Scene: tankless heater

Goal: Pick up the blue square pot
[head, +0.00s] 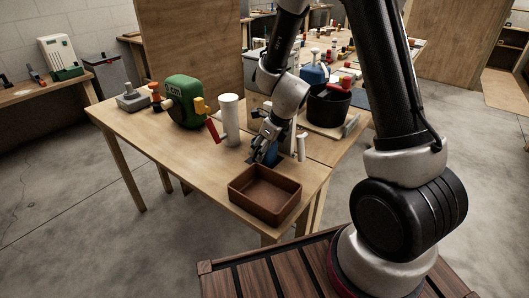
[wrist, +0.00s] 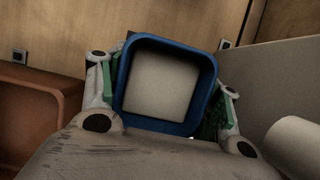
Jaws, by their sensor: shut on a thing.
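The blue square pot (wrist: 165,84) has a thick blue rim with rounded corners and a pale inside. In the wrist view it sits between the two fingers of my gripper (wrist: 165,98), whose green pads press on its left and right sides. In the head view only a small blue part of the pot (head: 271,154) shows below my gripper (head: 267,145), which hides the rest. My gripper is shut on the pot, over the near part of the wooden table. Whether the pot touches the tabletop cannot be told.
A brown open tray (head: 265,202) stands close by at the table's near corner. A white cylinder (head: 230,120) stands left of my gripper, with a green machine (head: 184,101) beyond it. A black pot (head: 328,105) is at the right. Bare table (head: 190,155) lies left of the tray.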

